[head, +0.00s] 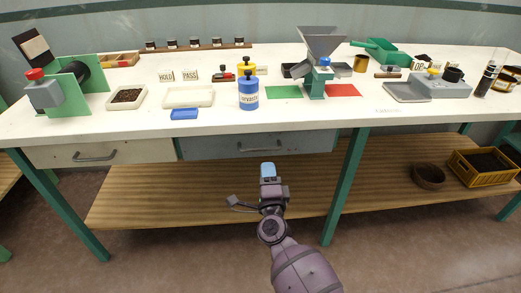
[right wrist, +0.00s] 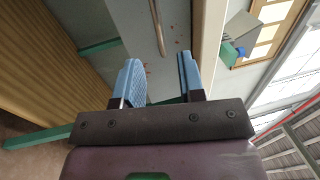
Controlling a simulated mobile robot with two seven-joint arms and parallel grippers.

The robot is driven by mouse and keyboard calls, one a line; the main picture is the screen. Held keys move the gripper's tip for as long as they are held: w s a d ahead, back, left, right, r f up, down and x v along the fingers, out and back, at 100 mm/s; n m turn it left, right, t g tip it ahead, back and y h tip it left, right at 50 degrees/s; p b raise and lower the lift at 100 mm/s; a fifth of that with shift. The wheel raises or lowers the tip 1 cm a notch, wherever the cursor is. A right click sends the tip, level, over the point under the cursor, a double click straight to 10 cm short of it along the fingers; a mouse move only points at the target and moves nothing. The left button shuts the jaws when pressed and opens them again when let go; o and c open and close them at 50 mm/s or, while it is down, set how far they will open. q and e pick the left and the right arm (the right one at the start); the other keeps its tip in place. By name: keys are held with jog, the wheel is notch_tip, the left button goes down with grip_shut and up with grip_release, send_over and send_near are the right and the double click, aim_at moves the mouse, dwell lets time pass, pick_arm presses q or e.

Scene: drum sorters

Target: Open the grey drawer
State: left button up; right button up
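The grey drawer (head: 215,147) is a blue-grey front under the white bench top, right of a cream drawer; it looks closed. In the right wrist view its front (right wrist: 135,25) carries a long thin metal handle (right wrist: 157,22). My right gripper (head: 267,170) is in front of and below the drawer in the head view. In the right wrist view its two blue fingers (right wrist: 159,68) are apart with nothing between them. The handle lies beyond the fingertips, roughly in line with the gap. My left gripper is not in view.
The cream drawer (head: 75,155) with its own handle is at left. A green bench leg (head: 343,185) stands right of the grey drawer. A wooden shelf (head: 180,205) runs below.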

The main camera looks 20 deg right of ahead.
aim_at(264, 149)
jog(key=shift+b+x, duration=0.5)
jog(key=shift+x, duration=4)
grip_shut()
